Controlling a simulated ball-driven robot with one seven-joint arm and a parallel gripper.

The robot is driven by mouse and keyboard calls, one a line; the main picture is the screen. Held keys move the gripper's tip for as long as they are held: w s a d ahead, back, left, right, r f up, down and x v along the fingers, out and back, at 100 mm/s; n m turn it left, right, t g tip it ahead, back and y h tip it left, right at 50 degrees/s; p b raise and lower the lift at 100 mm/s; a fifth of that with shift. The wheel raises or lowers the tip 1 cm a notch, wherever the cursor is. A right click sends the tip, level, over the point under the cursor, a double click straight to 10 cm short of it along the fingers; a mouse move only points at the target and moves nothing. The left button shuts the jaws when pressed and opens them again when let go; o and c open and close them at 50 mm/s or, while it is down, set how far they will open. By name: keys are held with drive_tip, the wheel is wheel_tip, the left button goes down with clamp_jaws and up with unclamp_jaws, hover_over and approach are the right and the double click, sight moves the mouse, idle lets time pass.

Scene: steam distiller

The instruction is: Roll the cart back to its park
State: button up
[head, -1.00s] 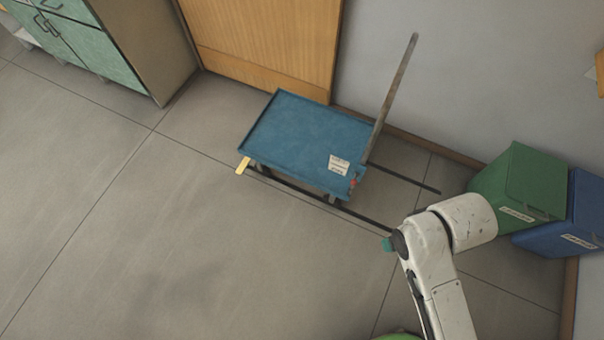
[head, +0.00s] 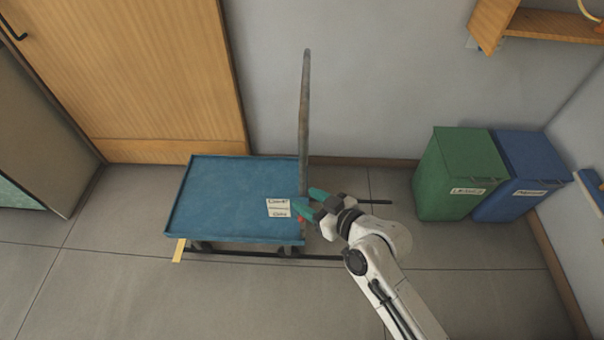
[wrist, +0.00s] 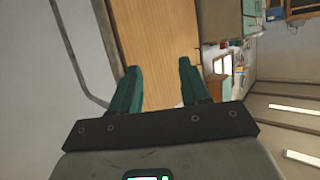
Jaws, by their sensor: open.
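The cart (head: 235,195) is a blue flat tray on small wheels with a label on its right part. Its upright handle (head: 305,110) rises at the right end, seen nearly edge-on. The cart stands on dark floor rails (head: 320,257), with a yellow mark (head: 179,250) on the floor at its left front corner. My gripper (head: 308,206) is open, its green fingers near the handle's lower part at the cart's right end. I cannot tell whether they touch it. In the wrist view my open fingers (wrist: 158,85) have nothing between them, and a grey bar (wrist: 75,50) shows to their left.
A green bin (head: 455,175) and a blue bin (head: 520,180) stand against the wall at right. A wooden door (head: 150,80) is behind the cart at left, with a cabinet (head: 40,140) beside it. The floor in front (head: 180,300) is clear.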

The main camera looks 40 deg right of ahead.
sight(305, 161)
drive_tip(key=w+d+f+m+t+h+b, duration=0.1)
drive_tip(key=w+d+m+t+h+b, duration=0.1)
drive_tip(key=d+m+t+h+b, duration=0.3)
drive_tip(key=w+d+p, duration=0.1)
drive_tip(key=w, duration=0.2)
drive_tip(key=w+d+n+g+p, duration=0.1)
drive_tip(key=w, duration=0.2)
drive_tip(key=w+d+n+p, duration=0.1)
drive_tip(key=w, duration=0.3)
drive_tip(key=shift+d+f+y+p, duration=0.15)
drive_tip(key=shift+f+y+p, duration=0.1)
drive_tip(key=shift+y+p, duration=0.1)
drive_tip(key=shift+c, duration=0.4)
clamp_jaws()
